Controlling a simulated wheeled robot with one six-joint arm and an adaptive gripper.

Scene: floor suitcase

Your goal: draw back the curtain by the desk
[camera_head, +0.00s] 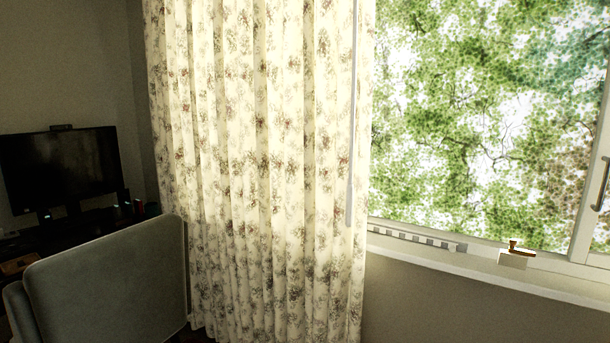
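A long cream curtain with a floral pattern (260,160) hangs in folds across the middle of the head camera view. Its right edge reaches over the left part of the window (485,120), and the rest of the window is bare. A thin pale rod (352,120) hangs upright near the curtain's right edge. The desk (40,240) is at the left, dark and partly hidden behind a chair. My gripper is not in view.
A grey-green chair (110,285) stands close to the curtain's left side, in front of the desk. A dark monitor (62,165) stands on the desk. A white sill (480,268) below the window holds a small block with a brown object (516,250).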

